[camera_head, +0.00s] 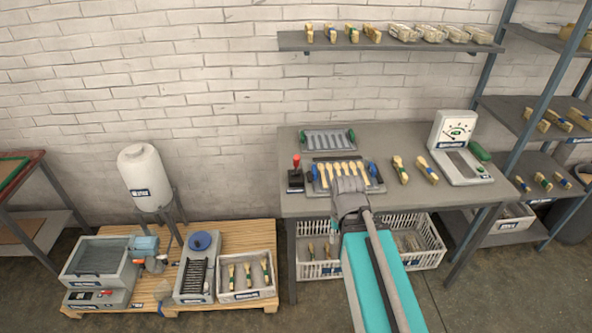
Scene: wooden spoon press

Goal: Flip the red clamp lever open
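A small black clamp (295,182) stands on the grey table, at the left end of the spoon press. Its lever with a red knob (296,160) points upward. The press (378,187) holds a row of pale wooden spoons (340,172) and has blue knobs at its sides. My gripper (349,185) is over the front edge of the press, to the right of the red lever and apart from it. Its fingers are too small and foreshortened to tell whether they are open, and my arm hides part of the press front.
Behind the press lies a grey rack with green knobs (328,140). Bundled spoons (400,170) and a dial scale (452,140) are to the right. White crates (425,258) sit under the table (300,208). A shelf (390,42) hangs above. The table's front left is clear.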

